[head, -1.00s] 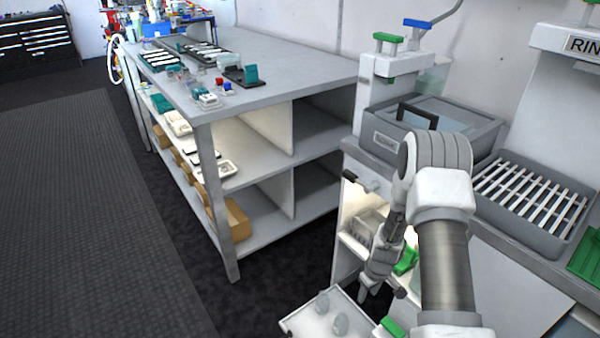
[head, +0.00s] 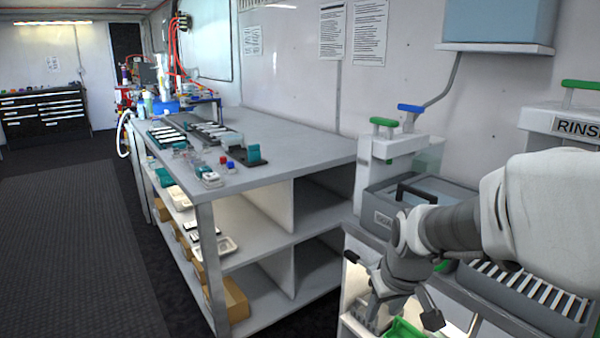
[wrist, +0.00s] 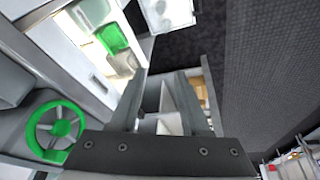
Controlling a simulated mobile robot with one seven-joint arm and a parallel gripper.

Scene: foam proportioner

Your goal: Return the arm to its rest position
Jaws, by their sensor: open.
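My arm (head: 500,220) reaches in from the right in the head view, bent over the sink counter. My gripper (head: 404,312) hangs at its end, low in front of the lit cabinet opening. In the wrist view my gripper (wrist: 160,85) shows two grey fingers spread apart with nothing between them. The fingers are empty, and the grey shelving shows beyond them.
A grey workbench (head: 290,155) with small parts stands at left. A grey basin (head: 385,205) and a slatted rack (head: 530,290) lie close to my arm. The wrist view shows a green handwheel (wrist: 60,128). The dark floor (head: 70,230) at left is clear.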

